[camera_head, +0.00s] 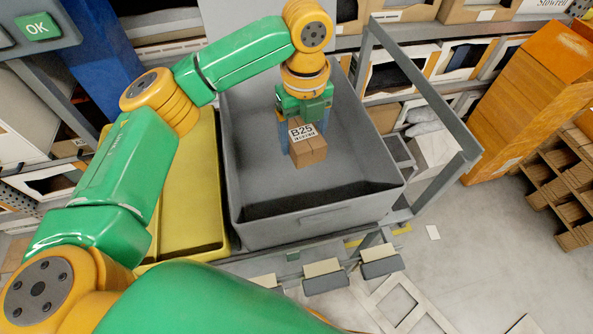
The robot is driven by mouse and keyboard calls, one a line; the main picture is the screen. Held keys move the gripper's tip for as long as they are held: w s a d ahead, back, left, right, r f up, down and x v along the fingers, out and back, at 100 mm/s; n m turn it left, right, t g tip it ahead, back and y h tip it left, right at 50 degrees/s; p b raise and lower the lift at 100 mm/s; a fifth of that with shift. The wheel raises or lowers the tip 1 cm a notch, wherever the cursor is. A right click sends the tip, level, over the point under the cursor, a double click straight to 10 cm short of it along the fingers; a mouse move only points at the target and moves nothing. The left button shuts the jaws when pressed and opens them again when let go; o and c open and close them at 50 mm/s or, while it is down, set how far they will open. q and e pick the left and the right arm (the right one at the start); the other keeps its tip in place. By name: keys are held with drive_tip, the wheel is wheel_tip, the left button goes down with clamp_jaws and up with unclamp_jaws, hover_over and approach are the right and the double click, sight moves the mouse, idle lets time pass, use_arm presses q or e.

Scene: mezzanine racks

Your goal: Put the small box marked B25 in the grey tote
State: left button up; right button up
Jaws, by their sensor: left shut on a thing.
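The small brown cardboard box marked B25 (308,151) hangs in my left gripper (303,127), its white label facing up. The gripper is shut on it, with a blue finger showing at the box's left side. The box shows over the inside of the grey tote (320,226). I cannot tell how high it is above the tote floor. The part of the tote that shows is otherwise empty. My right gripper is not in view.
A yellow tote (187,205) stands left of the grey one. A grey metal frame (428,87) rises at the right. Shelves with boxes line the back. An orange cabinet (535,95) and wooden pallets (565,185) stand at the right, with open floor in front.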

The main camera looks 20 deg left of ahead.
sight(302, 180)
use_arm(q)
drive_tip(key=shift+m, duration=0.9)
wheel_tip(302, 180, down, 12)
drive_tip(key=shift+r+b, duration=0.1)
drive_tip(key=shift+b, duration=0.3)
drive_tip(key=o, duration=1.3)
drive_tip(key=shift+f, duration=0.2)
drive_tip(key=shift+o, duration=0.2)
wheel_tip(302, 180, up, 12)
drive_tip(key=shift+d+r+p, duration=0.1)
drive_tip(key=shift+r+p, duration=0.1)
drive_tip(key=shift+p, duration=0.2)
drive_tip(key=shift+r, duration=0.1)
